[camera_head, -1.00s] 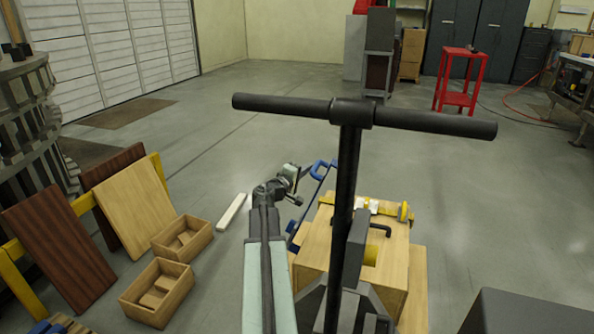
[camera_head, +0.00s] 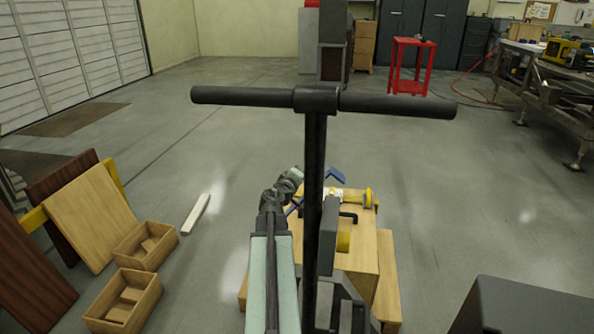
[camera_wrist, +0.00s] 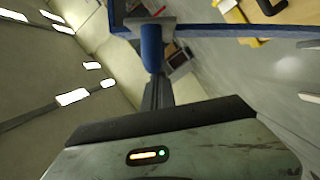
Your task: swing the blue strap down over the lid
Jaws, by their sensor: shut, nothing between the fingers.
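The wooden box (camera_head: 365,262) stands ahead, with a black handle (camera_head: 348,214) on its lid. The blue strap (camera_head: 336,176) is raised at the lid's far left, its end above lid level; my arm and a dark post hide much of it. In the wrist view the strap shows as a long blue bar (camera_wrist: 240,30) with a rounded blue grip (camera_wrist: 152,48). My gripper (camera_wrist: 157,85) is shut and empty, its tips close to the blue grip; whether they touch I cannot tell. In the head view it is small, beside the strap on the left.
Two open wooden trays (camera_head: 135,300) and leaning boards (camera_head: 85,225) stand left. A pale bar (camera_head: 196,214) lies on the floor. A dark block (camera_head: 530,308) is at front right. Floor beyond the box is clear.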

